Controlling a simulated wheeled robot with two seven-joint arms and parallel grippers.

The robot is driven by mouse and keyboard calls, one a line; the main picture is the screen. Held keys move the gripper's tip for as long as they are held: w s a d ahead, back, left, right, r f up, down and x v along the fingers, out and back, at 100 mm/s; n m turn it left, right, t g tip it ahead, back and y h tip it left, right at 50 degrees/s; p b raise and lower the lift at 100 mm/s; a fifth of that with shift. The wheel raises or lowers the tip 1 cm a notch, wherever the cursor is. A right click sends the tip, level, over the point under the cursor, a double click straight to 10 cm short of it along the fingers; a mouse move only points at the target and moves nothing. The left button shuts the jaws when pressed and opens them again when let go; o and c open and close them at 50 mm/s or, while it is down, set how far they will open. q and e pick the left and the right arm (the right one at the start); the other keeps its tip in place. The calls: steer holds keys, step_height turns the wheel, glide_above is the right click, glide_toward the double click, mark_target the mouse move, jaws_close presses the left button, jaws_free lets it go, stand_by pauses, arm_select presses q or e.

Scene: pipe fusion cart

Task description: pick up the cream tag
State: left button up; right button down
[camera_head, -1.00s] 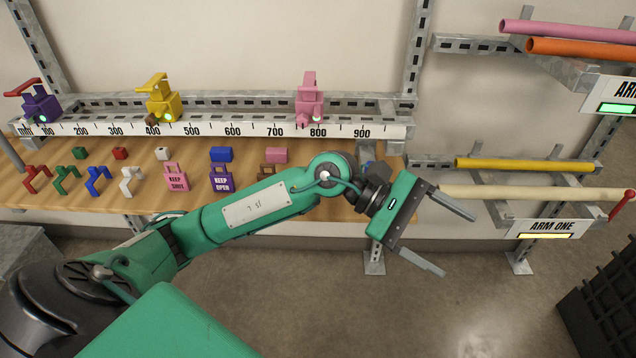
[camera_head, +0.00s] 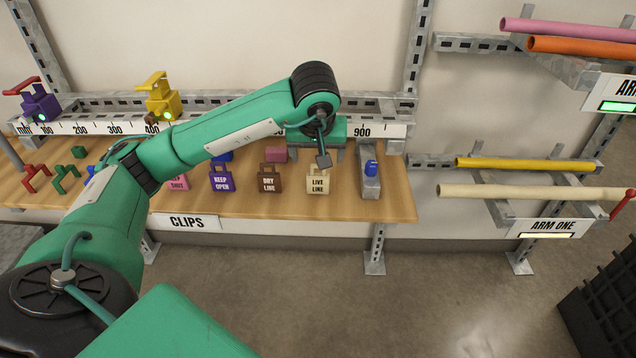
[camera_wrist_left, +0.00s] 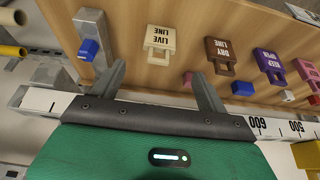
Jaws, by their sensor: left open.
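The cream tag (camera_head: 318,185), marked LIVE LINE, is on the wooden shelf, toward its right end, its loop toward the wall. It also shows in the left wrist view (camera_wrist_left: 160,42), beyond and between the fingertips. My left gripper (camera_wrist_left: 158,74) is open and empty, its two fingers spread on either side of the tag's line. In the head view my left gripper (camera_head: 322,157) is just on the wall side of the tag, partly hidden by its own wrist. The fingers look clear of the tag. My right gripper is not in view.
A brown DRY LINE tag (camera_head: 269,183) and a purple KEEP OPEN tag (camera_head: 220,181) are to the left. A grey block with a blue piece (camera_head: 371,168) is close on the right. The numbered rail (camera_head: 385,131) runs behind. Open floor is in front.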

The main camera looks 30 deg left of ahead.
mark_target(318, 175)
arm_select(q)
steer(key=x, duration=0.9)
steer(key=shift+f+b, duration=0.25)
steer(key=shift+b, duration=0.15)
steer(key=shift+r, duration=0.1)
steer(key=c, duration=1)
